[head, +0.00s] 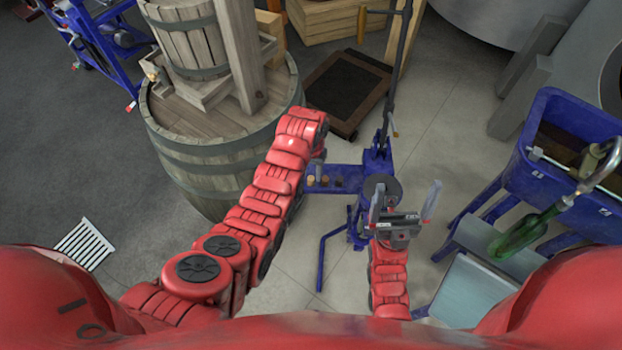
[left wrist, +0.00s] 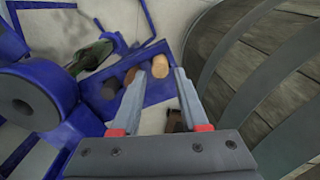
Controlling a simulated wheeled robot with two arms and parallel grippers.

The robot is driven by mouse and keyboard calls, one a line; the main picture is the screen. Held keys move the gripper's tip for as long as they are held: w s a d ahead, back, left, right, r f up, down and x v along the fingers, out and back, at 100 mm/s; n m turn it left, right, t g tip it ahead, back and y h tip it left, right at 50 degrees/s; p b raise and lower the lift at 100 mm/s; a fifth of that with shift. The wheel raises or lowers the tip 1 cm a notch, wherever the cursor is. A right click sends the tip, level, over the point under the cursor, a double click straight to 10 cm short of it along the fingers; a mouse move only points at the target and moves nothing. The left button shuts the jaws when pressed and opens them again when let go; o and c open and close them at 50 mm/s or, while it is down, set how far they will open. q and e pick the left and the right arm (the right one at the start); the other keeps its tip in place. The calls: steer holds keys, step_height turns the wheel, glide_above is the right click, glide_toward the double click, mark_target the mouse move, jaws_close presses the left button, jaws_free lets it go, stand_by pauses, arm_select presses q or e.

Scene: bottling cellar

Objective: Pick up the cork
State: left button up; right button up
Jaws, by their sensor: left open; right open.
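A light tan cork (left wrist: 160,66) stands at the end of a blue tray (left wrist: 150,88) in the left wrist view. Beside it in a row are a brown cork (left wrist: 131,75) and a dark one (left wrist: 110,88). In the head view the tan cork (head: 311,181) is the leftmost on the blue tray (head: 350,171). My left gripper (left wrist: 161,74) is open, its fingertips lined up on either side of the tan cork; contact cannot be told. In the head view my arm mostly hides that gripper (head: 318,166). My right gripper (head: 404,204) is open and empty, right of the tray.
A large wooden barrel (head: 215,150) stands close left of my left arm. A blue corking stand (head: 378,150) with a tall lever carries the tray. A green bottle (head: 515,236) lies tilted at the right, near a blue tub (head: 560,170).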

mark_target(311, 185)
arm_select(q)
steer(key=shift+f+p, duration=0.4)
steer(key=shift+f, duration=1.15)
jaws_close()
